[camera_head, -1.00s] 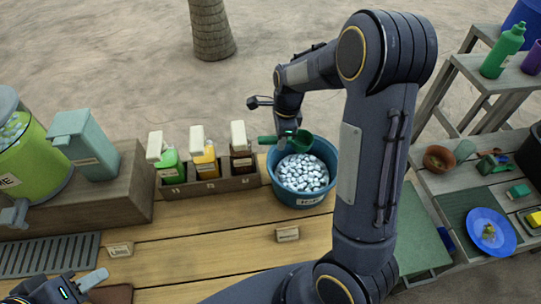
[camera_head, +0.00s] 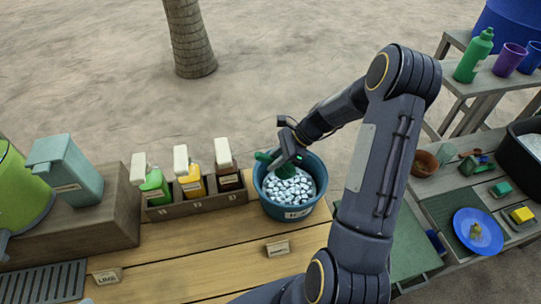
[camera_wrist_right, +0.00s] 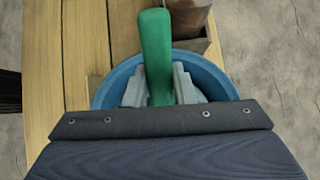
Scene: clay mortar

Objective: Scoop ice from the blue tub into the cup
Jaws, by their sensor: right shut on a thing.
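The blue tub (camera_head: 271,208) stands at the table's far edge, full of pale ice (camera_head: 296,191). My right gripper (camera_head: 278,163) is over the tub's far left part, shut on the green scoop (camera_head: 263,157). The scoop's head is low at the ice; the arm partly hides it, and I cannot tell how much ice it holds. In the right wrist view the scoop's green handle (camera_wrist_right: 157,55) stands between the fingers, with the tub rim (camera_wrist_right: 213,72) behind. A purple cup (camera_head: 509,59) is on the right shelf; I cannot tell whether it is the task's cup. Only a possible left fingertip sliver shows at the bottom edge.
A wooden rack with several bottles (camera_head: 192,180) stands left of the tub. A small label block (camera_head: 278,247) sits in front of it. A teal container (camera_head: 66,170) is at the left. A blue plate (camera_head: 483,232) is on the right-hand bench. The front tabletop is mostly clear.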

